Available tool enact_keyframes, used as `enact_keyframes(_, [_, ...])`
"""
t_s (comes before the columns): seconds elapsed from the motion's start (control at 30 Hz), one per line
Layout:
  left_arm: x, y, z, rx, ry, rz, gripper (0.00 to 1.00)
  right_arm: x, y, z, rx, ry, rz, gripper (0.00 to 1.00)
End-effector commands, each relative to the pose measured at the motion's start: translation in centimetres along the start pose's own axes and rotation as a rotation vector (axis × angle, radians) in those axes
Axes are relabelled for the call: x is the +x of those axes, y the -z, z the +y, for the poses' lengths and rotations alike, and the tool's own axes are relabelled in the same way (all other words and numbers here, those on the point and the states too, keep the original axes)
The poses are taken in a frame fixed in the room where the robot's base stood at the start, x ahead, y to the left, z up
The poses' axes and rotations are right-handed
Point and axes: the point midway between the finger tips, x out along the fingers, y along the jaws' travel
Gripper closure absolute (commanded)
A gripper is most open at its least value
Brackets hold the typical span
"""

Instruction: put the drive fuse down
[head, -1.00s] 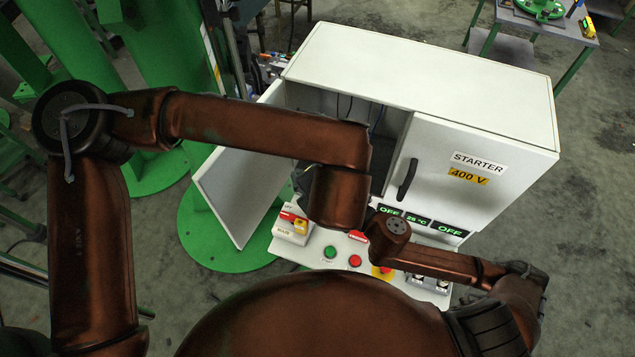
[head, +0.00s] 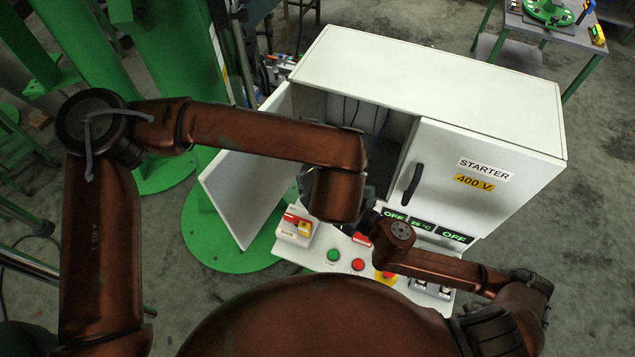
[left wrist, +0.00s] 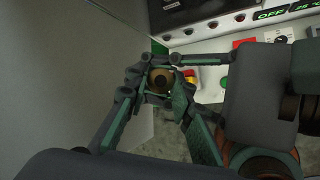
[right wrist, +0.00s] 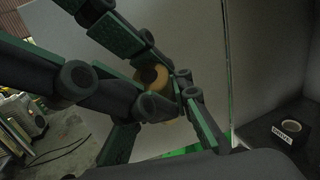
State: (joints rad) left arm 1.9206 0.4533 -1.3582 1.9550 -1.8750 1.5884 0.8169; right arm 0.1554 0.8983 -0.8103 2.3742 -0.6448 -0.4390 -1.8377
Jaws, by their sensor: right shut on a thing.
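The drive fuse, a dark cylinder with brass ends, shows end-on between the fingers in the left wrist view (left wrist: 160,80) and from the side in the right wrist view (right wrist: 150,76). My right gripper (right wrist: 165,98) is shut on it. My left gripper (left wrist: 157,88) has its fingers on both sides of the same fuse, very close to it; whether they touch it is unclear. In the head view my arms hide the fuse and most of both grippers, in front of the open cabinet. A black block labelled DRIVE (right wrist: 283,136) with a round pale ring on top shows at right in the right wrist view.
The white starter cabinet (head: 430,75) has its left door (head: 245,180) open and its right door (head: 470,180) closed. A control panel with buttons (head: 358,264) juts out below. A green round base (head: 215,235) stands at left.

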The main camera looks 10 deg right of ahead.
Motion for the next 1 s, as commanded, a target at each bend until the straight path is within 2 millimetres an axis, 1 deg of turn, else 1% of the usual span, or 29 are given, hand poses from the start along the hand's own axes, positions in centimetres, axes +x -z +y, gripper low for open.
enact_keyframes(0.03, [-0.08,-0.02,-0.27,0.003,0.006,-0.002,0.89,0.03,-0.09,-0.02,-0.001,0.0,-0.002,1.0])
enact_keyframes(0.2, [-0.11,-0.03,-0.37,0.004,0.008,-0.002,1.0,0.04,-0.12,-0.03,-0.001,0.0,-0.002,1.0])
enact_keyframes(0.27, [-0.12,-0.03,-0.4,0.004,0.009,-0.003,1.0,0.04,-0.12,-0.04,-0.001,0.0,-0.002,1.0])
enact_keyframes(0.3, [-0.13,-0.04,-0.4,0.005,0.009,-0.003,1.0,0.05,-0.13,-0.04,-0.001,0.0,-0.003,0.84])
enact_keyframes(0.63, [-0.09,-0.03,-0.25,0.003,0.006,-0.002,1.0,0.03,-0.07,-0.03,-0.001,0.0,-0.001,0.61])
enact_keyframes(0.9, [-0.08,-0.03,-0.2,0.002,0.005,-0.002,1.0,-0.02,-0.04,-0.03,-0.001,0.001,-0.001,0.6])
enact_keyframes(1.0, [-0.08,-0.03,-0.19,0.002,0.005,-0.002,1.0,-0.43,0.02,-0.07,0.0,0.001,0.0,0.6])
